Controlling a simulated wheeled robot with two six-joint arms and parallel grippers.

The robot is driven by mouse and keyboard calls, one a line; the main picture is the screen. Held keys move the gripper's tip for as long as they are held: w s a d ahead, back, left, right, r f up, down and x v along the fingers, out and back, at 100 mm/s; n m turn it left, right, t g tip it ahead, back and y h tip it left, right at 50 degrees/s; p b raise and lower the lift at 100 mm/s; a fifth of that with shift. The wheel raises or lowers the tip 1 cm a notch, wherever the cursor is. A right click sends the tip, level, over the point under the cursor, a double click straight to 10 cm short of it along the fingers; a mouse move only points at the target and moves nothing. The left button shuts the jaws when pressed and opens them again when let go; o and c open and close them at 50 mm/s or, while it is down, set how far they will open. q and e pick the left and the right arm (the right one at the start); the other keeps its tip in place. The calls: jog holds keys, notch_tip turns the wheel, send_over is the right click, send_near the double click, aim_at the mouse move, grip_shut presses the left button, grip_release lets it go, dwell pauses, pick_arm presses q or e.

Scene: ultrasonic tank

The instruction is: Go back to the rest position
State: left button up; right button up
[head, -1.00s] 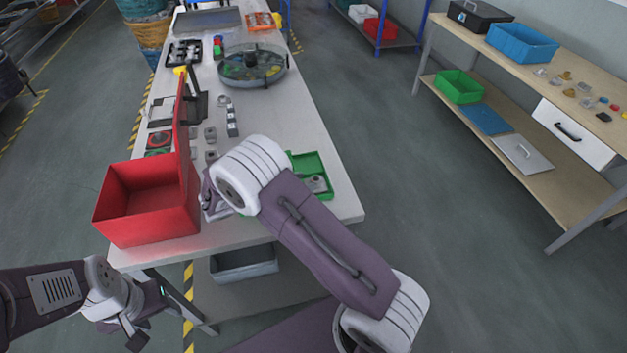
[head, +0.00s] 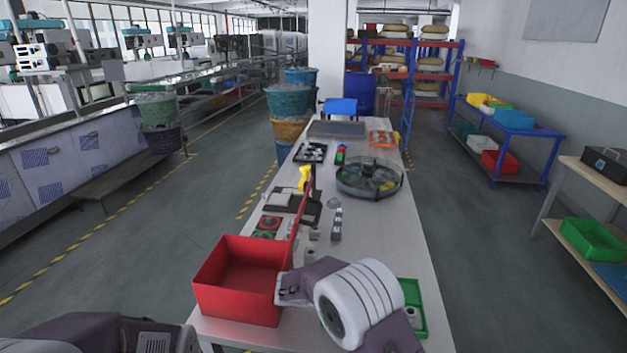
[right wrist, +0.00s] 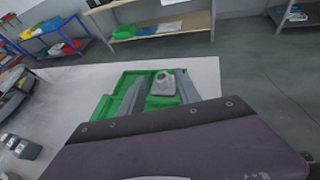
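My right gripper (right wrist: 160,76) shows in the right wrist view with its two grey fingers apart, above a green tray (right wrist: 105,106). A grey metal part (right wrist: 164,86) shows between the fingers against the tray; the fingers look clear of it. In the head view my right arm hides the right gripper and part of the green tray (head: 410,292). Only a link of my left arm shows at the lower left; the left gripper is out of view.
An open red bin (head: 235,293) stands at the near left of the table (head: 385,233), beside my right arm. A wooden shelf (head: 573,229) with a green bin (head: 592,240) is at the right. The floor between is clear.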

jog(key=s+d+r+m+g, duration=0.2)
jog(key=s+d+r, duration=0.1)
jog(key=d+r, duration=0.15)
jog(key=s+d+f+m+g+y, duration=0.1)
jog(key=s+d+f+m+y, duration=0.15)
jog(key=s, duration=0.25)
jog(key=s+d+f+m+g+y, duration=0.1)
jog(key=s+f+m+y, duration=0.1)
jog(key=s+m+y, duration=0.3)
jog(key=s+a+f+m+t+y, duration=0.3)
jog(key=a+f+m+y, duration=0.3)
jog(key=a+m, duration=0.3)
jog(key=shift+s+a+f+t, duration=0.15)
jog(key=shift+s+a+t, duration=0.25)
jog(key=shift+a, duration=0.6)
jog(key=shift+m, duration=0.25)
